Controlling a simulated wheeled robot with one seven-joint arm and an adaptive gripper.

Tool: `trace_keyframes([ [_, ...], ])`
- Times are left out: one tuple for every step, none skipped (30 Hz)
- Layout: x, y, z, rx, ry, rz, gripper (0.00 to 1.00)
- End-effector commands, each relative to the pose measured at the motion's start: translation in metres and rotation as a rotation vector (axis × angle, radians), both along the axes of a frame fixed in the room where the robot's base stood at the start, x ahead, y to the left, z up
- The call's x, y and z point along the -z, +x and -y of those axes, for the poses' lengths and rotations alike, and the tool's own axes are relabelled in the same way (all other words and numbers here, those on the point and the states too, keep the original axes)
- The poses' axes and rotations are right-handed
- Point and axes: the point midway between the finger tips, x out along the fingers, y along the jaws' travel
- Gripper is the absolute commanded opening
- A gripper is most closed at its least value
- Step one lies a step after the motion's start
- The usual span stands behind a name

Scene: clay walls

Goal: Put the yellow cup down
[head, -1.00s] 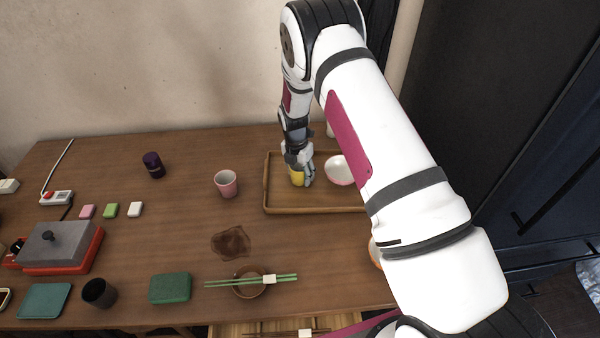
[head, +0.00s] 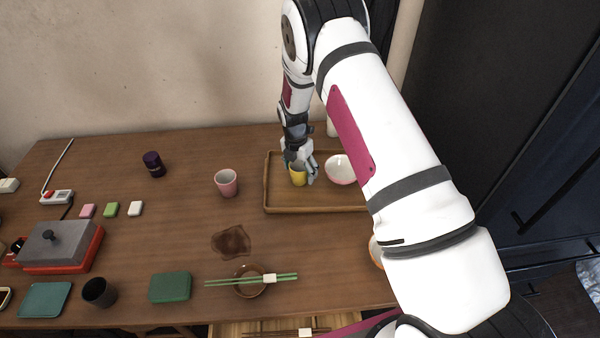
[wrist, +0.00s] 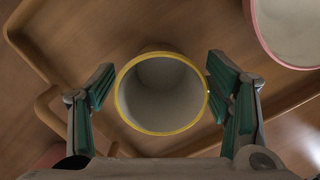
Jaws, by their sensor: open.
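The yellow cup (head: 298,177) stands upright in the wooden tray (head: 310,209), left of a white and pink bowl. In the wrist view the yellow cup (wrist: 121,98) shows its yellow rim and pale, empty inside. My gripper (head: 302,172) is open around the cup. In the wrist view its fingers (wrist: 160,90) stand on either side of the cup, with a clear gap on the left and a narrow one on the right. The cup's base is partly hidden in the wrist view.
The white and pink bowl (head: 340,170) is close on the right in the tray. A pink cup (head: 226,183) stands left of the tray. A dark spill (head: 231,241) and a brown bowl with green chopsticks (head: 250,289) are nearer the front edge. Table between spill and tray is clear.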

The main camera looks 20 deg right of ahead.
Motion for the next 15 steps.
trace_keyframes([
  [-0.010, 0.000, -0.001, 0.001, 0.002, 0.004, 0.71],
  [-0.016, -0.001, -0.001, 0.001, 0.001, 0.003, 0.71],
  [-0.024, -0.001, -0.002, 0.001, 0.001, 0.003, 0.71],
  [-0.030, -0.001, -0.002, 0.001, 0.001, 0.003, 0.71],
  [-0.037, -0.002, -0.003, 0.001, 0.001, 0.004, 0.71],
  [-0.045, -0.003, -0.004, 0.002, 0.001, 0.002, 0.71],
  [-0.052, -0.003, -0.004, 0.001, 0.001, 0.003, 0.71],
  [-0.057, -0.004, -0.005, 0.001, 0.001, 0.003, 0.71],
  [-0.065, -0.004, -0.006, 0.001, 0.001, 0.003, 0.71],
  [-0.070, -0.005, -0.006, 0.001, 0.001, 0.002, 0.71],
  [-0.076, -0.005, -0.007, 0.002, 0.001, 0.002, 0.71],
  [-0.082, -0.006, -0.007, 0.001, 0.001, 0.002, 0.71],
  [-0.086, -0.007, -0.008, 0.000, 0.001, 0.001, 0.71],
  [-0.090, -0.007, -0.008, 0.000, 0.001, 0.001, 0.71],
  [-0.094, -0.007, -0.009, 0.000, 0.001, 0.001, 0.71],
])
